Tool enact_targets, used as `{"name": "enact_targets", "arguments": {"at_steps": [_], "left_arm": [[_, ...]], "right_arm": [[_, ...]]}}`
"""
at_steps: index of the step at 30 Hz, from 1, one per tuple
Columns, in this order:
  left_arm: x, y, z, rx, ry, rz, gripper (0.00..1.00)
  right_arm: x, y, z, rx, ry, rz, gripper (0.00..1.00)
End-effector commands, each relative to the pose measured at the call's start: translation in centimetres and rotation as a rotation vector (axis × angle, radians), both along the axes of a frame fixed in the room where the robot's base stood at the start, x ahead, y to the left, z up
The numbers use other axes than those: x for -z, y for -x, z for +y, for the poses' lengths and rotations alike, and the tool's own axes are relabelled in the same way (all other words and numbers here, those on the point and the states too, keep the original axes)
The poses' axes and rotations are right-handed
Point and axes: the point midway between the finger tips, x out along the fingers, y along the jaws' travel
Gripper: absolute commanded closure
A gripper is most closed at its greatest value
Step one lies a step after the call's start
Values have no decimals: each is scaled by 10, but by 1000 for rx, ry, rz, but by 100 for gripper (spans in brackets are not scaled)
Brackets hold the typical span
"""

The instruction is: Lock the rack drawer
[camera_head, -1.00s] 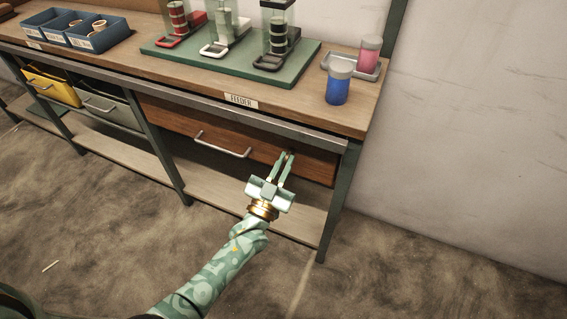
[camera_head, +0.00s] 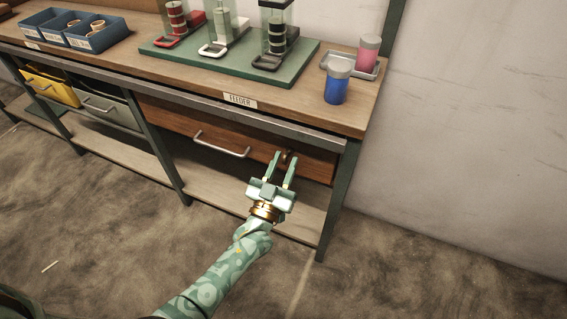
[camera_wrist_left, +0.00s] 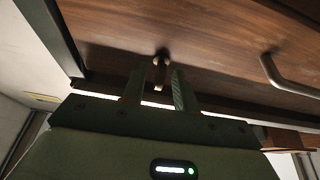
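The rack drawer (camera_head: 175,119) is a brown wooden front under the tabletop's "FEEDER" label, and it looks closed. A small brass-brown key or latch piece (camera_wrist_left: 161,68) stands out from a dark spot on the drawer front in the left wrist view. In the head view it is small and partly hidden (camera_head: 287,156). My left gripper (camera_head: 285,160) is at the drawer front, right of the handle. Its two fingers (camera_wrist_left: 156,88) are apart, one on each side of the piece, with gaps visible. My right gripper is not in view.
A metal handle (camera_head: 222,148) sticks out of the drawer front. A table leg (camera_head: 338,200) stands to the right, and a lower shelf (camera_head: 135,168) runs below. The floor in front is clear.

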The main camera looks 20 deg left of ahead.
Motion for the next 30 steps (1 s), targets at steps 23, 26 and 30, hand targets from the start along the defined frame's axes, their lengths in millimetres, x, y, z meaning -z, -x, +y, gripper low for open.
{"name": "enact_targets", "arguments": {"at_steps": [23, 26, 30], "left_arm": [[39, 99, 3, 1, -1, 0, 71], [48, 120, 4, 0, 0, 0, 71], [57, 140, 4, 0, 0, -1, 71]], "right_arm": [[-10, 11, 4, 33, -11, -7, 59], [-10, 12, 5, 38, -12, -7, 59], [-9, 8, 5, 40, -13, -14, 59]]}}
